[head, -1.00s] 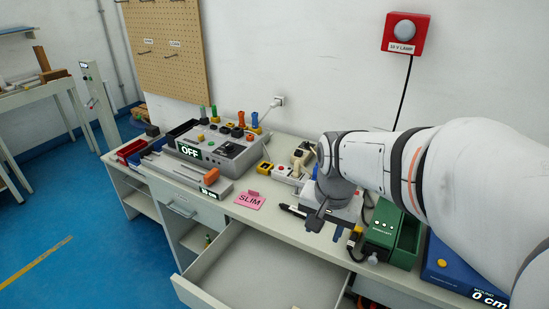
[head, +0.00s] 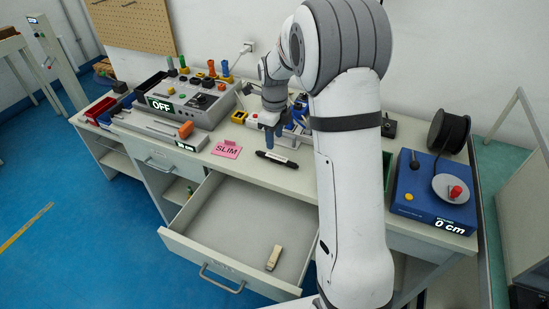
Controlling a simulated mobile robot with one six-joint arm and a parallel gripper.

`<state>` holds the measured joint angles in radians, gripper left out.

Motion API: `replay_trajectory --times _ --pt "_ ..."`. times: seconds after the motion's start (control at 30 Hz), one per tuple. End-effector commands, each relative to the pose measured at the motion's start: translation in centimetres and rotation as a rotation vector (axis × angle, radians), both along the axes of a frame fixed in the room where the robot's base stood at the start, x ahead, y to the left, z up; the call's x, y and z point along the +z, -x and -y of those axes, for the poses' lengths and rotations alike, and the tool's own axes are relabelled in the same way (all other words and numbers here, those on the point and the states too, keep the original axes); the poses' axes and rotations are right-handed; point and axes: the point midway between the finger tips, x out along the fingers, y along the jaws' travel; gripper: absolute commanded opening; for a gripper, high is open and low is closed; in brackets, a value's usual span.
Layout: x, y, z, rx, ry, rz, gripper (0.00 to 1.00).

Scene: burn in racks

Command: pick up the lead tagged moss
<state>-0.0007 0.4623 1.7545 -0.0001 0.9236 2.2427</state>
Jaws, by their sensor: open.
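I cannot make out a lead with a readable moss tag. Small items and possible lead ends, in blue, white and yellow (head: 296,118), crowd the bench behind my gripper, partly hidden by my arm. My gripper (head: 269,143) points down over the bench, just behind a black pen-like object with a white label (head: 277,161). Its jaws are open, small in the view, and nothing shows held between them.
A grey unit reading OFF (head: 190,103) stands left, with coloured upright pieces behind. A pink SLIM card (head: 227,149) lies near the front edge. The open drawer (head: 215,262) holds a tan object (head: 274,258). A blue box reading 0 cm (head: 420,205) and black spool (head: 449,132) stand right.

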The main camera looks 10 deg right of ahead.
Motion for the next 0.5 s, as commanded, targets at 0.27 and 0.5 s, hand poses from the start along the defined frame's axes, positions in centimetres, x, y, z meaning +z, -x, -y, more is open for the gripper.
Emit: replay_trajectory --times 0.27,0.5 --pt "-3.1 0.1 0.1 -0.011 0.000 -0.005 0.44" --pt "-6.6 0.4 0.5 -0.010 0.000 -0.004 0.44"
